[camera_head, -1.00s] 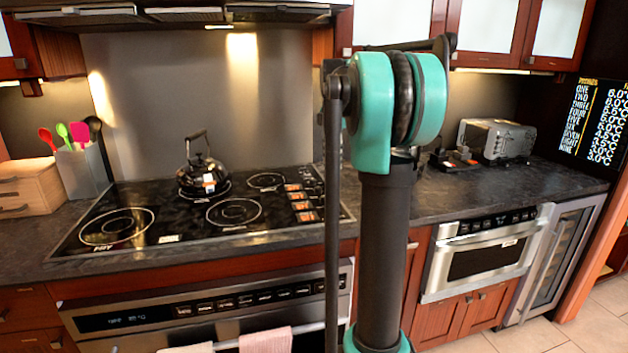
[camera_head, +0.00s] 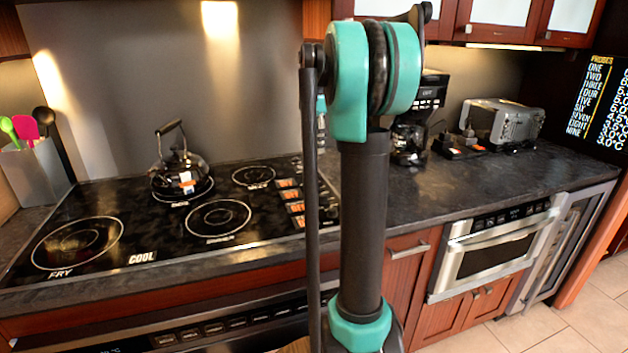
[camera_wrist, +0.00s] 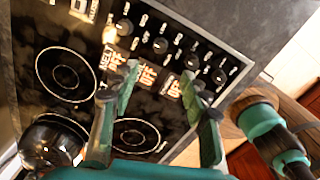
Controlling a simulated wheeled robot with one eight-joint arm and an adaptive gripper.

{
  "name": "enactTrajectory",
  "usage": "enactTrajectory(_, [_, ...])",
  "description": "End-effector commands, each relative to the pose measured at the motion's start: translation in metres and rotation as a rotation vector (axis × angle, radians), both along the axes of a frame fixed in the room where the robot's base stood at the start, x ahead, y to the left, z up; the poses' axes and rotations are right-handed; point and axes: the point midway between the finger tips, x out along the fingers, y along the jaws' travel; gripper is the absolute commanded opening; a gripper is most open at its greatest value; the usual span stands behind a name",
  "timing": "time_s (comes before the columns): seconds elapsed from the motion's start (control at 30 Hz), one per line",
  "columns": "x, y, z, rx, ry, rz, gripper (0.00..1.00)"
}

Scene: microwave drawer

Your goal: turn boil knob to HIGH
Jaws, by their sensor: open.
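The black cooktop (camera_head: 140,225) has burner rings and white labels; FRY and COOL are readable at its left front. A row of dark knobs (camera_wrist: 190,60) with small white labels runs along the cooktop's edge in the wrist view. I cannot tell which one is the boil knob. Orange-lit OFF displays (camera_wrist: 147,75) sit beside the row. My gripper (camera_wrist: 162,82) is open and empty, its two green fingers over the cooktop close to the displays, with the knobs beyond the fingertips. In the head view, my arm partly hides the knob area and the gripper is not clearly seen.
A black kettle (camera_head: 180,178) stands on a back burner, and shows at lower left in the wrist view (camera_wrist: 52,145). A utensil holder (camera_head: 35,175), coffee maker (camera_head: 425,105) and toaster oven (camera_head: 505,122) stand on the counter. The counter (camera_head: 470,190) right of the cooktop has clear room.

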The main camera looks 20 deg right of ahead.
Motion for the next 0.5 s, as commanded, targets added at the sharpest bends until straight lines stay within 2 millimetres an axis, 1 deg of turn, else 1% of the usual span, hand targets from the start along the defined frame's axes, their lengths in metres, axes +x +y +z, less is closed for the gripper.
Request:
enactTrajectory(0.03, [0.0, 0.0, -0.011, 0.0, 0.0, 0.0, 0.46])
enactTrajectory(0.1, [0.0, 0.0, -0.025, 0.0, 0.0, 0.0, 0.46])
enactTrajectory(0.5, [0.0, 0.0, -0.101, 0.0, 0.0, 0.0, 0.46])
